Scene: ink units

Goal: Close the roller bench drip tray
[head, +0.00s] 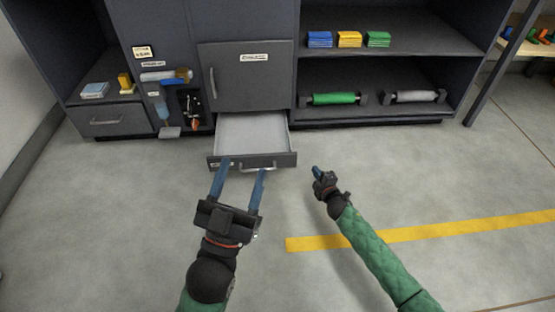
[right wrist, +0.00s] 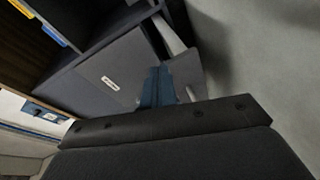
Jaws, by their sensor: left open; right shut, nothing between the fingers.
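The drip tray (head: 252,135) is a grey drawer pulled out at the bottom of the dark cabinet, below a closed door. Its front panel (head: 278,160) carries a bar handle (head: 262,168) and a small label. My left gripper (head: 241,168) is open, its two blue fingers pointing at the front panel and overlapping it in the head view. I cannot tell whether they touch it. My right gripper (head: 316,170) is shut and empty, to the right of the tray and apart from it. Its blue fingers (right wrist: 157,88) also show in the right wrist view, with the cabinet behind.
The closed cabinet door (head: 247,78) is above the tray. Right shelves hold coloured blocks (head: 349,40) and a green roller (head: 334,98). A smaller drawer (head: 112,120) is at the left. The floor around the tray is clear, with a yellow stripe (head: 420,231).

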